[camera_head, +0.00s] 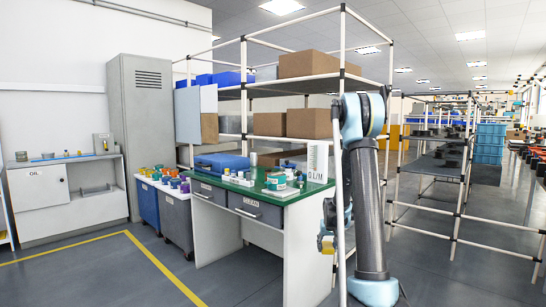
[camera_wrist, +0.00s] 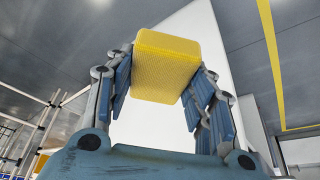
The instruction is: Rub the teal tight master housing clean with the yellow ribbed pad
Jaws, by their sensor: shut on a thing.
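The yellow ribbed pad (camera_wrist: 166,66) is between the two fingers of my gripper (camera_wrist: 158,78) in the wrist view. The gripper is shut on it, with one finger on each side. In the head view the pad (camera_head: 326,246) shows small and partly hidden by my arm, low beside the right end of the green-topped table. A round teal part (camera_head: 276,181), which looks like the master housing, stands on the table top near its front edge. The pad is apart from it, lower and to the right. Dirt on the teal part is too small to tell.
Several small parts crowd the green table top (camera_head: 316,189), with a blue case (camera_head: 220,162) at its left and a white sign (camera_head: 317,162) at its right back. Shelving with cardboard boxes (camera_head: 309,123) stands behind. Grey floor (camera_head: 220,282) is clear in front.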

